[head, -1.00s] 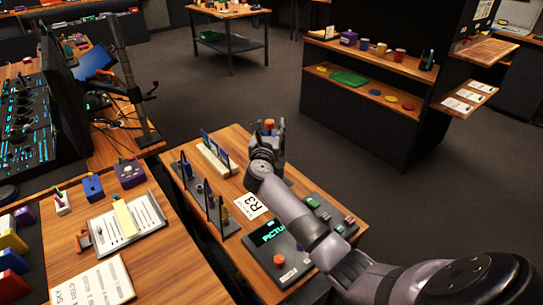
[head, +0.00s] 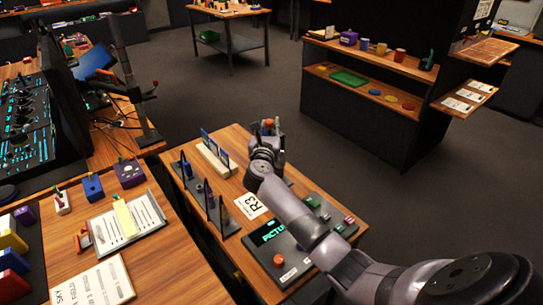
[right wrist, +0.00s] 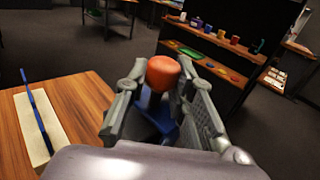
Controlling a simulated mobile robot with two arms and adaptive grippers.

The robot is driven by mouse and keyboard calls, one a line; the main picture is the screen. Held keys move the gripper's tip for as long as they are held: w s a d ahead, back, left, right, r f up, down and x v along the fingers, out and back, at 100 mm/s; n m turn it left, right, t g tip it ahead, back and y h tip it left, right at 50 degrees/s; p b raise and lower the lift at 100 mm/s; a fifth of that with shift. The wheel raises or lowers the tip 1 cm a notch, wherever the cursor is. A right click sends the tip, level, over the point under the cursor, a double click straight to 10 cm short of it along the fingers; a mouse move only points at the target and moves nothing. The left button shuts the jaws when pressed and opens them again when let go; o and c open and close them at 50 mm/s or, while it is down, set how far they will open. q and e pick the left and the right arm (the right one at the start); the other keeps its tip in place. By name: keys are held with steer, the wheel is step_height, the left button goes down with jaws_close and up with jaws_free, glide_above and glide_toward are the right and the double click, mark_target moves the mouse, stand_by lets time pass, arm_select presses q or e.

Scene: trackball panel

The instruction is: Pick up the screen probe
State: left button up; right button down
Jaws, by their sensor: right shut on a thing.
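The screen probe, with a rounded orange top (right wrist: 163,72) and a blue body below it, is between the fingers of my right gripper (right wrist: 160,100). The gripper is shut on it, and its fingers hide part of the blue body. In the head view, the orange top (head: 268,123) shows at the end of my right gripper (head: 274,136), over the far end of the wooden table. My left gripper is not in view.
A white rack with blue upright pieces (head: 213,156) stands left of the gripper; it also shows in the right wrist view (right wrist: 28,125). Dark upright stands (head: 205,195), a white R3 card (head: 250,206) and a control panel with lit display (head: 290,262) share the table (head: 232,137).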

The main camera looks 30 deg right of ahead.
steer(key=shift+r, duration=0.15)
stand_by(0.5)
step_height(320, 180, up, 20)
steer(key=p, duration=0.1)
stand_by(0.6)
